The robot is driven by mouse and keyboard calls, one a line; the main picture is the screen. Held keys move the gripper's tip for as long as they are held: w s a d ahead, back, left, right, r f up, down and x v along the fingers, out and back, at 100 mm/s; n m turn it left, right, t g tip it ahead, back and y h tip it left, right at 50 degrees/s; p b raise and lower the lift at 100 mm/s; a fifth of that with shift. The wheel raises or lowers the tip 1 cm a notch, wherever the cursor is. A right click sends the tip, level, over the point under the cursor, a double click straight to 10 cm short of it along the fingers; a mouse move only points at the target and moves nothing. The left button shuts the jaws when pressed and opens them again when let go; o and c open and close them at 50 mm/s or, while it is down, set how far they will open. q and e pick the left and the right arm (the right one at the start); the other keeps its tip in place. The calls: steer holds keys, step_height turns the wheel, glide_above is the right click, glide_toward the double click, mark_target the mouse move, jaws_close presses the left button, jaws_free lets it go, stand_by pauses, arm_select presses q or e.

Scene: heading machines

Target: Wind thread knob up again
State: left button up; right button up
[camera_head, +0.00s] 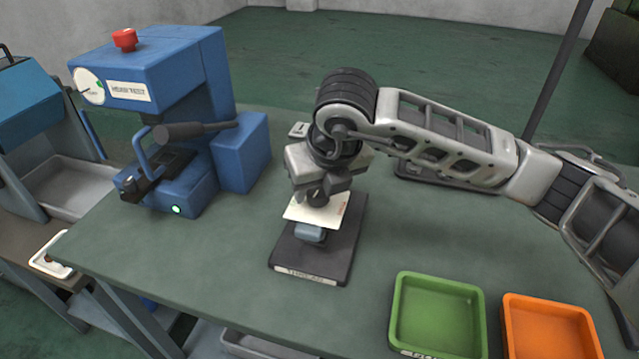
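A small thread fixture stands on a dark base plate (292,262) with a lettered label on its front edge, in the middle of the table. A pale plate (333,211) sits above a small blue-grey block (309,234) on that base. My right gripper (318,199) points down over the fixture, right at the pale plate. The knob itself is not visible; the gripper and wrist cover that spot. The fingers are dark and bunched, so I cannot tell whether they are closed or touching anything. My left gripper is not in view.
A blue machine (196,75) with a red button, dial and black lever stands at the left of the green table (190,265). A green tray (437,318) and an orange tray (553,330) lie front right. The table between the machine and fixture is clear.

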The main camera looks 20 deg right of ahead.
steer(key=c, duration=0.6)
